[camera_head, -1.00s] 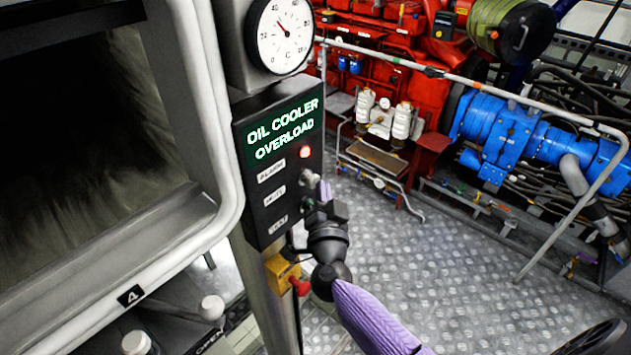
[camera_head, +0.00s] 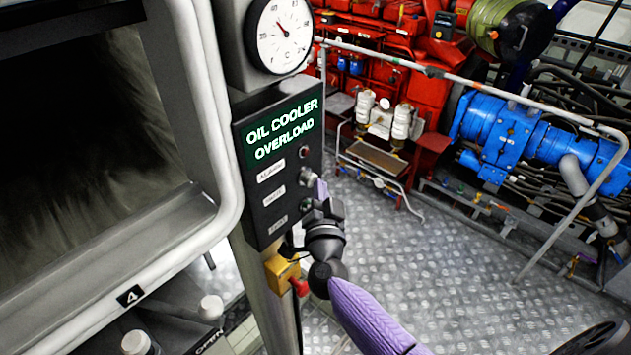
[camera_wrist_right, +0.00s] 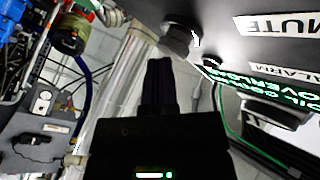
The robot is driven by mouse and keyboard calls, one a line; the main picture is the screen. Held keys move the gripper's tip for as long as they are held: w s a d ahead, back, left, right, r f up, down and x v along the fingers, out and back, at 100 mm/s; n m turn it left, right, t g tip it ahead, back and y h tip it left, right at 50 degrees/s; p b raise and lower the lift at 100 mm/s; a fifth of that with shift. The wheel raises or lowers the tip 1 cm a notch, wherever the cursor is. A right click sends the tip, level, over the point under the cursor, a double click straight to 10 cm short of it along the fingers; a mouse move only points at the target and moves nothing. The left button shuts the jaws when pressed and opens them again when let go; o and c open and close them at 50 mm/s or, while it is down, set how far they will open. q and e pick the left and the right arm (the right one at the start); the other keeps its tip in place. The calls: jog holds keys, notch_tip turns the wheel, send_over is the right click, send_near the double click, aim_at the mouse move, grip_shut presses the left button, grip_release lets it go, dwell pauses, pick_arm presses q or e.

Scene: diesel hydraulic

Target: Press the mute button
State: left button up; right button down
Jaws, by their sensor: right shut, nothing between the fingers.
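The black control panel (camera_head: 254,150) carries a green "OIL COOLER OVERLOAD" sign and labels that read ALARM, MUTE and TEST. The mute button (camera_head: 306,175) is a small metal knob right of the MUTE label (camera_head: 274,196). It also shows in the right wrist view (camera_wrist_right: 180,40). The alarm lamp (camera_head: 304,152) above it is dark. My right gripper (camera_head: 320,189) is shut and empty, its tips close to the mute button; I cannot tell whether they touch. In the right wrist view its dark fingers (camera_wrist_right: 158,75) end near the knob. My left gripper is not in view.
A round gauge (camera_head: 284,35) sits above the panel. A yellow box with a red knob (camera_head: 298,287) is below it, close to my right wrist. A grey framed window (camera_head: 205,100) stands left. A white handrail (camera_head: 480,87) and blue machinery (camera_head: 500,135) are right, over open metal floor.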

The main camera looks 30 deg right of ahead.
jog(key=shift+s+d+p, duration=0.35)
jog(key=shift+s+p, duration=0.05)
jog(key=shift+s, duration=0.4)
jog(key=s, duration=0.1)
jog(key=s+d+p, duration=0.1)
jog(key=s, duration=0.1)
jog(key=s+d, duration=0.1)
jog(key=shift+s+p, duration=0.3)
jog(key=shift+p, duration=0.1)
